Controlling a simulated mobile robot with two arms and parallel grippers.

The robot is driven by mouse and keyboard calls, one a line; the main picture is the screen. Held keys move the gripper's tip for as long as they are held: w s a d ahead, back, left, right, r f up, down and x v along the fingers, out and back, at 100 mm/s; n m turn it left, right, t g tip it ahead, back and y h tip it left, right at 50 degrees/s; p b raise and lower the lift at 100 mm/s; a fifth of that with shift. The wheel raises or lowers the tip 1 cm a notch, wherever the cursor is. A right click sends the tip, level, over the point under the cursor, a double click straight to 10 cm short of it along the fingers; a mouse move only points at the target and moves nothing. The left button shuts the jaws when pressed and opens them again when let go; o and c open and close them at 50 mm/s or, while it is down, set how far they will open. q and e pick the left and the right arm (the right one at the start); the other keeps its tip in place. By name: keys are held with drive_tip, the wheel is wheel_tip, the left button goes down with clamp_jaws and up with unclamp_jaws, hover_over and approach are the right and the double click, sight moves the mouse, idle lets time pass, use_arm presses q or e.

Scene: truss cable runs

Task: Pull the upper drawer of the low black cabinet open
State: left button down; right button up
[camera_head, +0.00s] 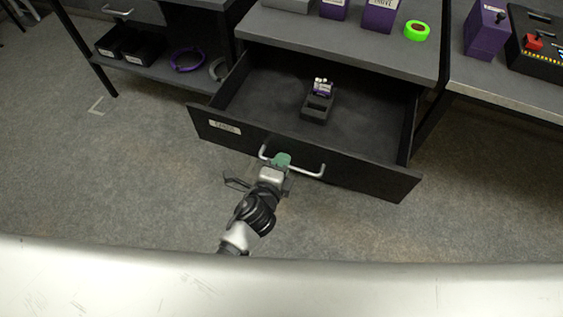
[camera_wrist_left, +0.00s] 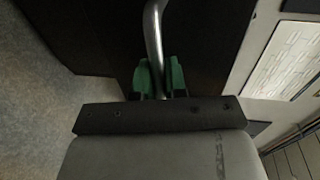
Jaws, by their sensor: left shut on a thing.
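The low black cabinet (camera_head: 340,41) stands at the top middle of the head view. Its upper drawer (camera_head: 365,177) is pulled well out, and its inside shows. The drawer has a silver bar handle (camera_head: 312,174) on its front, which also shows in the left wrist view (camera_wrist_left: 153,35). My left gripper (camera_head: 281,160), with green fingertips, is shut on this handle. In the left wrist view the green fingers (camera_wrist_left: 160,80) sit on both sides of the bar. My right gripper is in neither view.
Purple boxes (camera_head: 381,16) and green tape (camera_head: 417,31) are on the cabinet top. A shelf (camera_head: 150,68) with black bins stands left. Grey floor (camera_head: 120,170) is clear at left.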

use_arm(q)
drive_tip(key=c, duration=1.2)
unclamp_jaws()
drive_tip(key=v, duration=1)
drive_tip(key=shift+s+a, duration=0.15)
drive_tip(key=shift+s, duration=0.2)
